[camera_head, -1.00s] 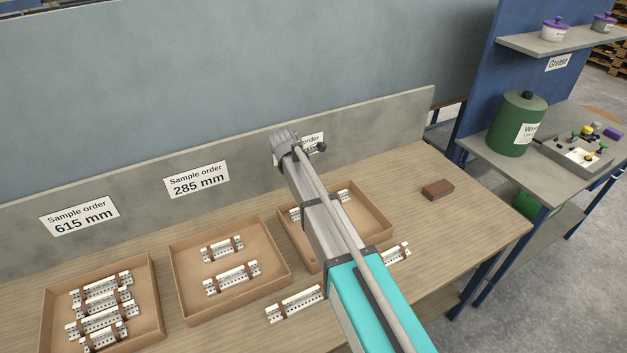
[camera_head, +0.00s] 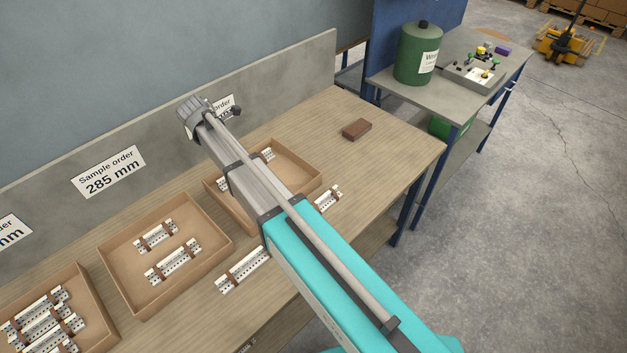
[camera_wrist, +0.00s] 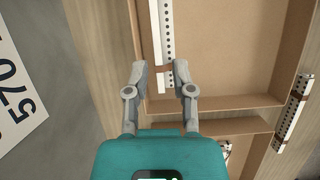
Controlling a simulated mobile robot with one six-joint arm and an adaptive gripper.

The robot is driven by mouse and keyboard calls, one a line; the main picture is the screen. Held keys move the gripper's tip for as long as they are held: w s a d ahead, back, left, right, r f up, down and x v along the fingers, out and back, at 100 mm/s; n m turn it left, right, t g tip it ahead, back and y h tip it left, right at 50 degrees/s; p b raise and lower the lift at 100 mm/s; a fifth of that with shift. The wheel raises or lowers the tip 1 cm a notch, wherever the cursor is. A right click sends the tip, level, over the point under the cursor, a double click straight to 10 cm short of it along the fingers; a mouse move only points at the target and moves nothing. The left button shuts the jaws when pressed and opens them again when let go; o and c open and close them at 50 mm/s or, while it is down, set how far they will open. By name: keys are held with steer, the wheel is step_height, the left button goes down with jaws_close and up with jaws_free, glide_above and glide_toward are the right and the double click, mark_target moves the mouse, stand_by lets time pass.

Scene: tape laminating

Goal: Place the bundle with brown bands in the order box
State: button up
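My gripper (camera_wrist: 161,68) is open in the wrist view, its two fingers apart. A white perforated bundle (camera_wrist: 167,42) with a brown band shows between and beyond the fingertips, inside a cardboard box (camera_wrist: 230,45). I cannot tell the height gap. In the head view my arm covers part of this right-hand box (camera_head: 312,178), and the fingers are not clearly seen. A bundle end (camera_head: 267,154) shows inside it. On the table in front lie bundle pieces with brown bands, one left of my arm (camera_head: 242,269) and one right (camera_head: 328,198). A banded bundle (camera_wrist: 293,113) also lies outside the box in the wrist view.
A middle box (camera_head: 212,268) labelled 285 mm holds two bundles; a left box (camera_head: 98,305) holds several.

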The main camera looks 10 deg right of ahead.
steer(key=s+d+m+g+y, duration=0.1)
steer(key=s+d+m, duration=1)
steer(key=d+m, duration=0.1)
steer(key=s+d+f+m+g+y, duration=0.1)
steer(key=s+d+m+y, duration=0.1)
steer(key=s+d+m, duration=1)
steer(key=d, duration=0.3)
steer(key=shift+d+f+y, duration=0.2)
steer(key=shift+d+y, duration=0.1)
